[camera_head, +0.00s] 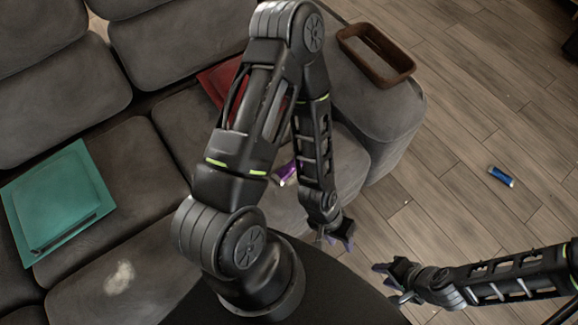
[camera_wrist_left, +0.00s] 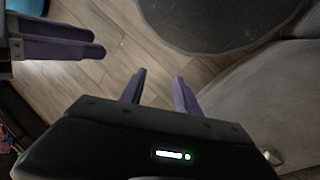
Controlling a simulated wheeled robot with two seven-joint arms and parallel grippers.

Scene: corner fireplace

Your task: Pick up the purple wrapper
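The purple wrapper (camera_head: 287,173) is a small, shiny purple thing with a pale part on the grey sofa seat. It is partly hidden behind my left arm in the head view. My left gripper (camera_head: 345,236) is below and right of it, past the sofa's front edge and apart from it. In the left wrist view its two purple fingers (camera_wrist_left: 158,84) are spread with nothing between them. My right gripper (camera_head: 388,281) is further right over the floor, its fingers apart and empty. It also shows in the left wrist view (camera_wrist_left: 62,37).
The grey sofa (camera_head: 85,85) fills the left. A teal square item (camera_head: 60,200), a pale patch (camera_head: 119,277) and a partly hidden red item (camera_head: 215,80) are on it. A brown open tray (camera_head: 375,55) rests on the armrest. A blue cylinder (camera_head: 501,176) lies on the wooden floor.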

